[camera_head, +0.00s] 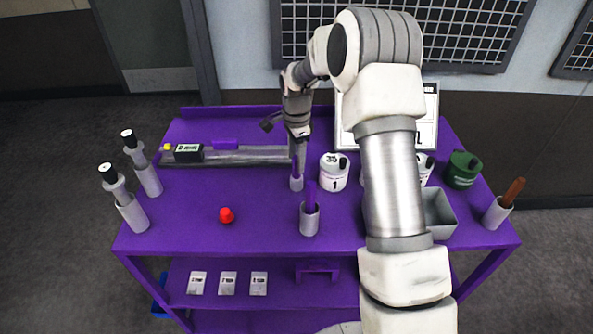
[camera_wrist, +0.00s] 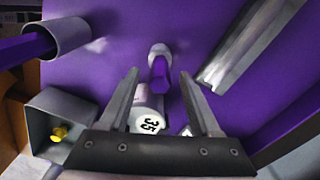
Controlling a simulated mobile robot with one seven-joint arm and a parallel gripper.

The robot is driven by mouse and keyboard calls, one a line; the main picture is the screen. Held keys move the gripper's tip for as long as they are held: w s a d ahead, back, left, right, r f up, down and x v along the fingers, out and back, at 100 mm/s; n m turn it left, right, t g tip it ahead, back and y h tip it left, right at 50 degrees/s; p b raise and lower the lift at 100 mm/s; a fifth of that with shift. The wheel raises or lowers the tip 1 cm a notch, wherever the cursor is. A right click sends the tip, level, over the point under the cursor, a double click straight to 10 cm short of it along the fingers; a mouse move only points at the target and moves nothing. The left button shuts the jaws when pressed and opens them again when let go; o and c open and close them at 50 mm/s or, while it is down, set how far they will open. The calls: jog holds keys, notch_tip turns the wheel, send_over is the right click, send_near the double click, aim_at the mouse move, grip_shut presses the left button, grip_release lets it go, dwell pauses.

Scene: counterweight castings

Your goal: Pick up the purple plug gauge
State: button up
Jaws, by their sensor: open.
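A purple plug gauge (camera_wrist: 160,75) stands in a small pale cup (camera_wrist: 159,50), and in the wrist view it shows between my fingertips. In the head view this gauge (camera_head: 296,168) is partly hidden by my gripper (camera_head: 298,148), which points down over it. My gripper is open, with a finger on either side of the gauge in the wrist view and no visible contact. A second purple piece (camera_head: 310,193) stands in another grey cup (camera_head: 310,222) nearer the front. It also shows at the left of the wrist view (camera_wrist: 22,47).
A white casting marked 35 (camera_head: 334,173) stands close right of the gauge. A long grey rail (camera_head: 245,156) lies behind left. A red knob (camera_head: 226,215), a grey bin (camera_head: 441,212) and a green casting (camera_head: 463,171) stand on the purple bench. The front left is mostly clear.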

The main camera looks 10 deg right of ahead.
notch_tip(320, 180, down, 2)
grip_shut()
jog(key=shift+r, duration=0.1)
dwell(0.5)
notch_tip(320, 180, up, 10)
dwell(0.3)
